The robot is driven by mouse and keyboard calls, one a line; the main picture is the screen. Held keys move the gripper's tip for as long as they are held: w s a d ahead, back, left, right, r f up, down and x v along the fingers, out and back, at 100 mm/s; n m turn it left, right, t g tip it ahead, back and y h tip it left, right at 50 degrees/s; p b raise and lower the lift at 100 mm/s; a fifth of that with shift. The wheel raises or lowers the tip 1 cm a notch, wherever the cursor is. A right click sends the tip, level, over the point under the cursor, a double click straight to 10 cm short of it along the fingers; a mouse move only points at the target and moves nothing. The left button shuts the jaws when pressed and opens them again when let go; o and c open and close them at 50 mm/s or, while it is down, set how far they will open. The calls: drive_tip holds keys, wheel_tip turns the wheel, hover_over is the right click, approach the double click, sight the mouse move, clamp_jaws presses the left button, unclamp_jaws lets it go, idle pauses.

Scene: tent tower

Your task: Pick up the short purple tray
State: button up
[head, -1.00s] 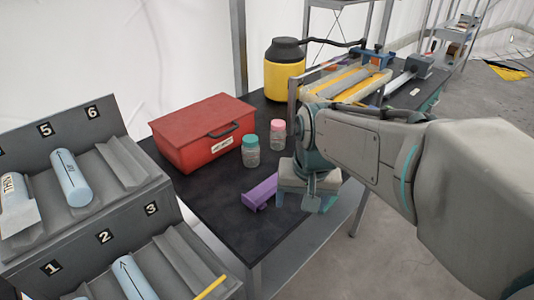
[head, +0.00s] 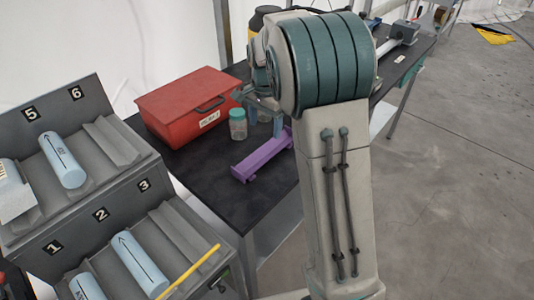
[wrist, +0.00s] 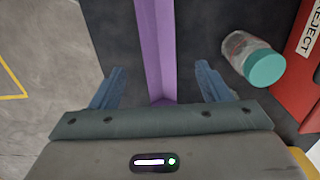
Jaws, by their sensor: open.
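In the wrist view the tray (wrist: 156,45) runs down from the top edge, between my two fingers. My gripper (wrist: 158,84) is open, with a blue-grey finger on each side of the tray and a gap on both sides. In the head view my gripper (head: 264,112) is at the tray's far side, partly hidden by my arm. Whether the fingers reach down to the tray's height I cannot tell.
A jar with a teal lid (head: 238,124) stands close to the tray; in the wrist view the jar (wrist: 254,60) is right of my right finger. A red box (head: 187,105) is behind it. A grey rack (head: 120,215) with blue cylinders stands at left. The table's front edge is near.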

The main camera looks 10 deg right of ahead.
hover_over(267, 155)
drive_tip(key=f, duration=0.5)
drive_tip(key=shift+a, duration=0.3)
drive_tip(key=shift+d+f+p, duration=0.15)
drive_tip(key=shift+f+p, duration=0.2)
drive_tip(key=shift+f, duration=0.95)
drive_tip(key=shift+d+f+p, duration=0.1)
drive_tip(key=shift+f+p, duration=0.2)
drive_tip(key=shift+f, duration=1)
drive_tip(key=c, duration=1)
